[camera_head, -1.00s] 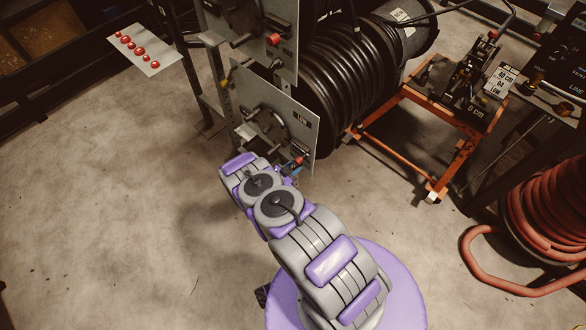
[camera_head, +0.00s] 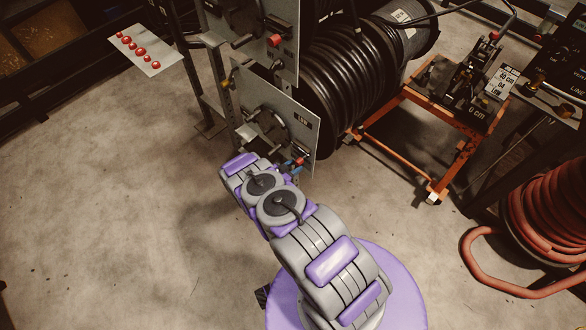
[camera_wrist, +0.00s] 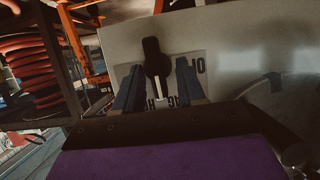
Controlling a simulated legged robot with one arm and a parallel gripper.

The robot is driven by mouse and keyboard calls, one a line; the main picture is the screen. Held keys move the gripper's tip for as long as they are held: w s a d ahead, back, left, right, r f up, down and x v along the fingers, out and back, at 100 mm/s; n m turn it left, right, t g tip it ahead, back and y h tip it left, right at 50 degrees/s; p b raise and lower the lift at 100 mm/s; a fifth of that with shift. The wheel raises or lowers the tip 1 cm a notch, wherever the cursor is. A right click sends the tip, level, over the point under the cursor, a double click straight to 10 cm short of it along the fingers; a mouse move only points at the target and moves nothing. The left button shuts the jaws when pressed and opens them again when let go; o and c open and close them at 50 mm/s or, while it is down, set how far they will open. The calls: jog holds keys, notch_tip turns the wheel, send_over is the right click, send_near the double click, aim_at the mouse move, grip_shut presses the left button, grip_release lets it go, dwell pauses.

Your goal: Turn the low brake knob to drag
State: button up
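The low panel (camera_head: 307,112), marked LOW, stands in front of the lower hose reel in the head view. A small red part (camera_head: 299,162) shows at its lower edge, beside a bit of my blue gripper (camera_head: 290,168); my arm hides much of this spot. In the wrist view the brake knob (camera_wrist: 153,60) looks dark and upright, with a pale pointer mark at its lower end. My gripper (camera_wrist: 160,66) is open, one blue finger on each side of the knob, with gaps visible. The label plate (camera_wrist: 197,67) behind shows partial lettering: OF, AG and HO.
A crank wheel (camera_head: 268,127) sits on the low panel, left of the knob. The upper panel (camera_head: 262,30) has its own red knob (camera_head: 274,40). An orange cart (camera_head: 437,187) and a red hose coil (camera_head: 548,215) stand at right.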

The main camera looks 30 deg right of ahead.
jog(key=p+v, duration=0.4)
jog(key=v, duration=1.3)
jog(key=shift+s+a, duration=0.1)
